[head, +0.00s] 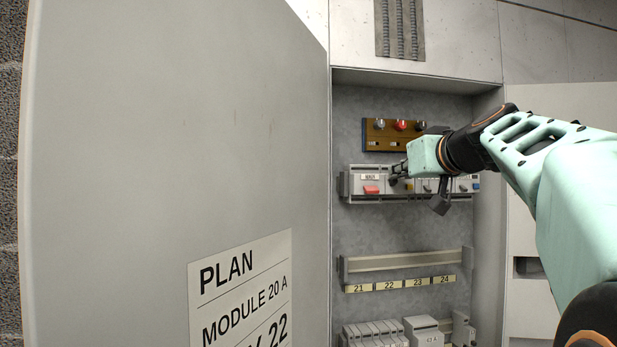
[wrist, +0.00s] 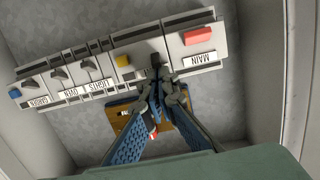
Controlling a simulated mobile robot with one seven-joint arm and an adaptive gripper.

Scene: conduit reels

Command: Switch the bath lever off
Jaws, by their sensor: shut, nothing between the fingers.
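My gripper (wrist: 162,88) is shut and empty. Its fingertips are at the breaker row, just beside a dark lever (wrist: 155,61); I cannot tell whether they touch it. This dark lever lies between the red main switch (wrist: 198,35) and a yellow button (wrist: 123,60). No bath label is readable, and the fingers cover the area under the dark lever, so I cannot confirm it is the bath lever. In the head view, my gripper (head: 394,178) is at the row just right of the red switch (head: 371,189) and hides part of it.
Other dark levers (wrist: 58,73) with lights, oven and garden labels and a blue button (wrist: 15,93) continue along the row. A brown panel with lamps (head: 400,127) sits above. A large open door (head: 170,130) stands left; cabinet walls flank the row. An empty rail (head: 405,261) lies below.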

